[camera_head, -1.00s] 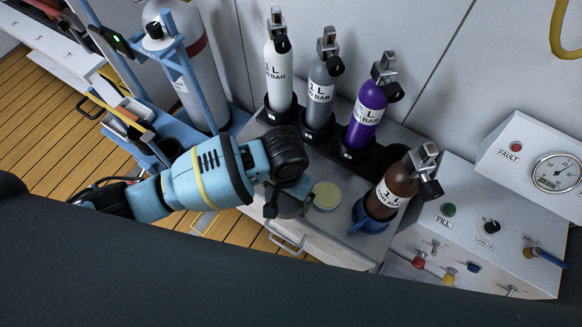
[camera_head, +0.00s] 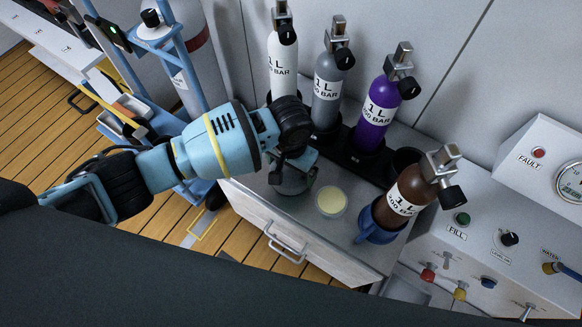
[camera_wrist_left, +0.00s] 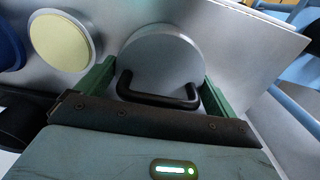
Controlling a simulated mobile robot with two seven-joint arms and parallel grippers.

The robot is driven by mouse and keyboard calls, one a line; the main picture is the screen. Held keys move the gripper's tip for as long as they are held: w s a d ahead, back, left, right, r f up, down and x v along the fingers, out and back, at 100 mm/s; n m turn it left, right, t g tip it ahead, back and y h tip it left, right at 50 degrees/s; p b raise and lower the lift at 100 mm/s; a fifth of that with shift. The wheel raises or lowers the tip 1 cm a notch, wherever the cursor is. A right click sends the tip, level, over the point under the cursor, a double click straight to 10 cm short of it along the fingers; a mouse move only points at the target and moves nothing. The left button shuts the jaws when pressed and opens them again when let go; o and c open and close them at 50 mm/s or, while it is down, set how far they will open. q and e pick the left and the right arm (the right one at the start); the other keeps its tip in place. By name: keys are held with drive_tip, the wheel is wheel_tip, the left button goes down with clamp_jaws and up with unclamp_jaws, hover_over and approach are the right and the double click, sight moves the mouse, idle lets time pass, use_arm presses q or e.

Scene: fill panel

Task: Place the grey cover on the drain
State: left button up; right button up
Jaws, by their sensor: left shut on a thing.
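The grey cover (camera_head: 292,184) is a round disc at the left part of the grey counter, partly hidden under my left gripper (camera_head: 290,178). In the left wrist view the cover (camera_wrist_left: 165,60) has a black bar handle (camera_wrist_left: 157,97). The green fingers of my left gripper (camera_wrist_left: 155,88) stand on either side of the handle, shut on the cover. Whether the cover touches the counter is unclear. A pale yellow disc with a light rim (camera_head: 331,201) lies just right of the cover; I cannot tell whether it is the drain. My right gripper is not in view.
A brown bottle (camera_head: 408,196) tilts in a blue holder (camera_head: 375,225) to the right. White, grey and purple bottles (camera_head: 378,105) stand in a black rack behind. The control panel (camera_head: 480,245) is at far right. Bare counter (camera_head: 340,240) shows at the front.

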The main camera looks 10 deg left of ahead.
use_arm(q)
drive_tip(key=shift+f, duration=0.1)
drive_tip(key=o, duration=0.8)
drive_tip(key=shift+f, duration=0.15)
drive_tip(key=shift+r, duration=0.2)
wheel_tip(320, 180, up, 12)
drive_tip(key=p, duration=0.4)
drive_tip(key=shift+p, duration=0.4)
